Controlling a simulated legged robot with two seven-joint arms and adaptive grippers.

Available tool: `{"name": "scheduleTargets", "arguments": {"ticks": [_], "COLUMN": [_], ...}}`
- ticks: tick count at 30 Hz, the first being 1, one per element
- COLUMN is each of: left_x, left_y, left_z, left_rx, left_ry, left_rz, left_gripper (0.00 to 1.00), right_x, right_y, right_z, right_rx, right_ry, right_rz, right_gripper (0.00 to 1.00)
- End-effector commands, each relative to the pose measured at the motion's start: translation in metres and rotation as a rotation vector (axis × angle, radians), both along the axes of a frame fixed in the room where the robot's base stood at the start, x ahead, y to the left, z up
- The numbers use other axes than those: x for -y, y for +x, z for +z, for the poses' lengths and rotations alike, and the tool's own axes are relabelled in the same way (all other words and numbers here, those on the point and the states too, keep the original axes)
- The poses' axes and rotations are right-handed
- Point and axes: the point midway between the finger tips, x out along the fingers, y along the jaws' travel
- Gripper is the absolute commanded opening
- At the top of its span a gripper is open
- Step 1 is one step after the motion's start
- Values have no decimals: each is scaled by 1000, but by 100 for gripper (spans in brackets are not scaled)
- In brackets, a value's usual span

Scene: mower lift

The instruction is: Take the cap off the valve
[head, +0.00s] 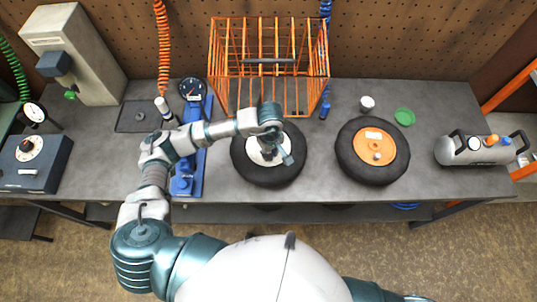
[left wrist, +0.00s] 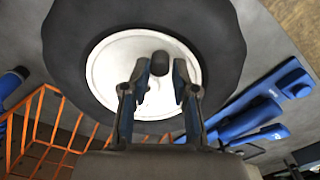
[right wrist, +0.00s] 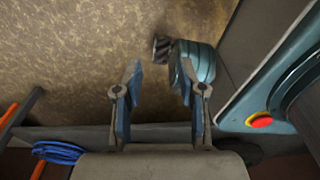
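The left tyre (head: 268,180) lies flat on the bench with a white hub (head: 256,156). My left gripper (head: 285,155) is over this hub and hides part of it. In the left wrist view, a dark cylindrical valve cap (left wrist: 160,63) stands up from the white hub (left wrist: 105,75). The two fingers of my left gripper (left wrist: 160,80) are apart, one on each side of the dark cylinder, with a gap visible; depth is hard to tell. My right gripper (right wrist: 158,80) is open and empty, over the floor away from the bench.
A second tyre (head: 345,150) with an orange hub lies to the right. An orange wire cage (head: 225,60) stands behind the left tyre. A blue tool with a gauge (head: 192,90) is left of it. A grey tank (head: 470,150) stands far right. A green lid (head: 404,116) lies behind the second tyre.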

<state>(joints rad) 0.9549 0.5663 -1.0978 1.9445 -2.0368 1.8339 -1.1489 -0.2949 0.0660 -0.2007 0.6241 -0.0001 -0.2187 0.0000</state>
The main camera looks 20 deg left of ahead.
Motion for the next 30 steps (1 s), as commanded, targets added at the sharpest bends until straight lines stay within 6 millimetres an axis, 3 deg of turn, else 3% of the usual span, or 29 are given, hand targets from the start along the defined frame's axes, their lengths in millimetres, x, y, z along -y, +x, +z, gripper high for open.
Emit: {"name": "scheduleTargets", "arguments": {"ticks": [3,11,13,14,30], "left_x": [0,-3,-3,-3,-2], "left_y": [-3,-2,-2,-2,-2], "left_z": [-16,-19,-19,-19,-9], "left_rx": [-11,-7,-7,-7,-6], "left_ry": [3,1,0,0,0], "left_rz": [-2,-2,-2,-2,-2], "left_gripper": [27,27,9,7,7], "right_x": [5,17,19,19,5], "right_y": [-4,-8,-8,-8,-8], "right_z": [2,1,1,1,-2], "right_rx": [-5,-13,-13,-12,-12], "right_ry": [-5,-21,-23,-24,-7], "right_rz": [2,5,6,6,1], "right_gripper": [40,40,40,40,40]}}
